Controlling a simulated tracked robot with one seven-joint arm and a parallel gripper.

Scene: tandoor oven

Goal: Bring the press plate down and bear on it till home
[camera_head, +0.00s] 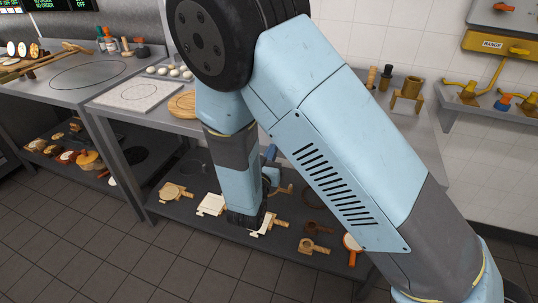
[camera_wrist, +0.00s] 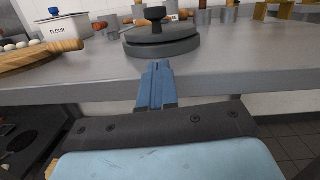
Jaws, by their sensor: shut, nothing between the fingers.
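In the wrist view, a dark grey round press plate (camera_wrist: 163,35) with a black knob (camera_wrist: 155,14) on top sits over a wider grey round base (camera_wrist: 163,49) on the metal counter. A thin dark line shows between plate and base; I cannot tell how far apart they are. My gripper (camera_wrist: 155,68) has its blue fingers together, with nothing between them. The fingers point toward the press from in front of the counter edge, just below the base in the picture, and appear apart from it. In the head view my arm hides the press.
The metal counter (camera_wrist: 60,86) has its front edge close to my fingers. A wooden board (camera_wrist: 35,57) and a white flour box (camera_wrist: 67,27) stand at the left. Several small pots stand behind the press. A lower shelf (camera_head: 160,207) holds several tools.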

